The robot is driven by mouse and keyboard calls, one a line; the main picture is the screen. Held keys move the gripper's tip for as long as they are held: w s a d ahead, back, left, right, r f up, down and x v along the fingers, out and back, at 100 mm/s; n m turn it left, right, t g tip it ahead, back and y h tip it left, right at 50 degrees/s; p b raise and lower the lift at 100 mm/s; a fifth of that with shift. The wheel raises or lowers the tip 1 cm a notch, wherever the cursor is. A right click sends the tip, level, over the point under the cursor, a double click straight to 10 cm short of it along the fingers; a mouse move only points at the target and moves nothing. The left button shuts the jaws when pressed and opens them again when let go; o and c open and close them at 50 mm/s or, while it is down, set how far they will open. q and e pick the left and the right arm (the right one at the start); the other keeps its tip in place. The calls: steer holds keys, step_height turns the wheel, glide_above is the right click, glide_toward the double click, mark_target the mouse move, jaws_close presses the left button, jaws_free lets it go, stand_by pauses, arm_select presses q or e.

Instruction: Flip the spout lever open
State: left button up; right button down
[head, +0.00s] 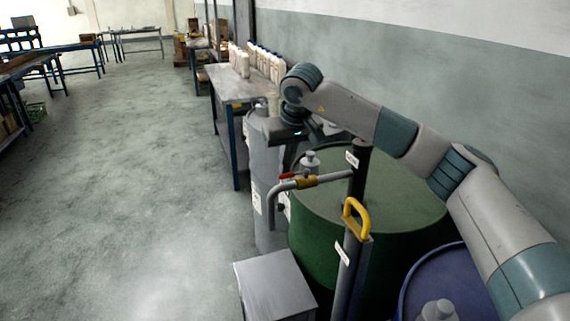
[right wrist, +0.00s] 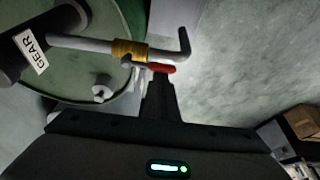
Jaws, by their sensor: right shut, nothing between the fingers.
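The spout (head: 285,188) is a grey pipe with a brass valve (head: 307,182) and a downturned end, fixed to a dark post beside the green drum. The red spout lever (head: 287,176) lies along the pipe, pointing toward its outer end; it also shows in the right wrist view (right wrist: 162,68). My right gripper (head: 287,168) points down just above the lever, its fingers closed with nothing held. In the right wrist view its fingertips (right wrist: 158,76) are right by the lever; I cannot tell whether they touch. My left gripper is out of view.
The green drum (head: 400,200) stands behind the spout, a blue drum (head: 455,275) at right. A yellow-handled pump (head: 355,215) stands in front. A grey box (head: 272,285) is below. A bench (head: 235,85) with white bottles is behind; open floor lies left.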

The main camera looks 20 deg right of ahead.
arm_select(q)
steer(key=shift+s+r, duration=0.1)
arm_select(e)
steer(key=shift+f, duration=0.4)
steer(key=shift+w+d+r, duration=0.2)
steer(key=shift+w+d, duration=0.1)
steer(key=shift+w, duration=0.1)
steer(key=shift+r, duration=0.1)
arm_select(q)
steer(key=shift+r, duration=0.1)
